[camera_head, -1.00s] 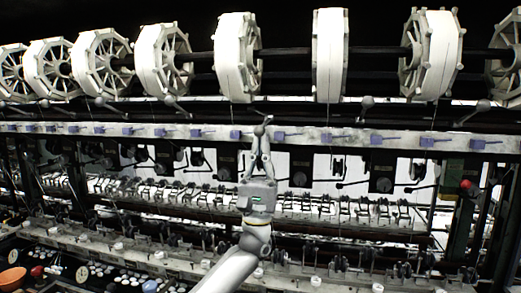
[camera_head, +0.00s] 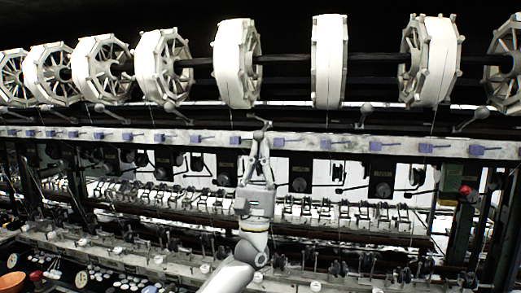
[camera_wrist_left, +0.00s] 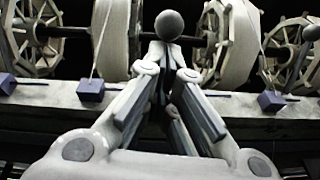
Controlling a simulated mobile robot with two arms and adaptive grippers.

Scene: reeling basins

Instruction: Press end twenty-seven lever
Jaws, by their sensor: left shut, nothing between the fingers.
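A row of levers with grey ball ends runs below the large reels. One ball (camera_head: 258,134) shows at the tips of my left gripper (camera_head: 260,142) in the head view. In the left wrist view this grey ball (camera_wrist_left: 169,25) stands just beyond the fingertips (camera_wrist_left: 166,65), in the middle. The fingers are shut with nothing between them. I cannot tell whether they touch the ball. Most of this lever's rod is hidden behind the ball and fingers. No number shows to mark lever twenty-seven. My right gripper is not in view.
White reels (camera_head: 236,64) hang on a dark shaft above. A pale rail (camera_head: 310,137) with several blue blocks (camera_head: 279,142) crosses behind the gripper. Another ball lever (camera_head: 366,107) stands to the right. A red knob (camera_head: 465,190) and crowded mechanisms lie lower.

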